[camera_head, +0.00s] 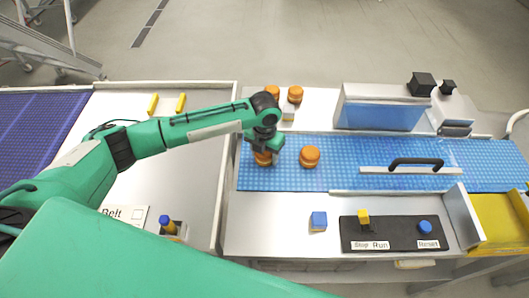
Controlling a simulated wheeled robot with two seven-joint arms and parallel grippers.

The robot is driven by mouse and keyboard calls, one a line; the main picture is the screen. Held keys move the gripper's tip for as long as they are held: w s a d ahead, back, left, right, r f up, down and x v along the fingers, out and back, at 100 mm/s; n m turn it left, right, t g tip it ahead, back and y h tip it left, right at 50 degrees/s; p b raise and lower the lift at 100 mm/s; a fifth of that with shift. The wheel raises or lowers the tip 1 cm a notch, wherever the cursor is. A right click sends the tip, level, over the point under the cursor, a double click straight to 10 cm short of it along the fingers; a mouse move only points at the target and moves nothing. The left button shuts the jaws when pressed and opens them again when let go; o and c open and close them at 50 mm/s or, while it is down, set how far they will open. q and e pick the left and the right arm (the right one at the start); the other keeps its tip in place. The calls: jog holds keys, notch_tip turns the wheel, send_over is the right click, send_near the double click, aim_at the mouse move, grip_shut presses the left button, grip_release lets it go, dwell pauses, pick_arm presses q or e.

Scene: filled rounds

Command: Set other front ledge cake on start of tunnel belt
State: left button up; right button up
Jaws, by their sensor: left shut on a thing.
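My left gripper (264,147) points down over the left end of the blue tunnel belt (345,181). It is shut on an orange round cake (263,159), which is partly hidden by the gripper. The held cake is at or just above the belt surface; I cannot tell if it touches. Another orange cake (310,156) sits on the belt just to the right, apart from the held one. My right gripper is not in view.
Two orange cakes (295,94) stand on the white ledge behind the belt. A button panel (392,234) and a blue cube (318,221) are in front.

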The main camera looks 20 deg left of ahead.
pick_arm(q)
jog(key=shift+f, duration=0.15)
jog(key=o, duration=0.7)
notch_tip(320, 180, up, 11)
jog(key=b, duration=0.3)
jog(key=shift+r, duration=0.7)
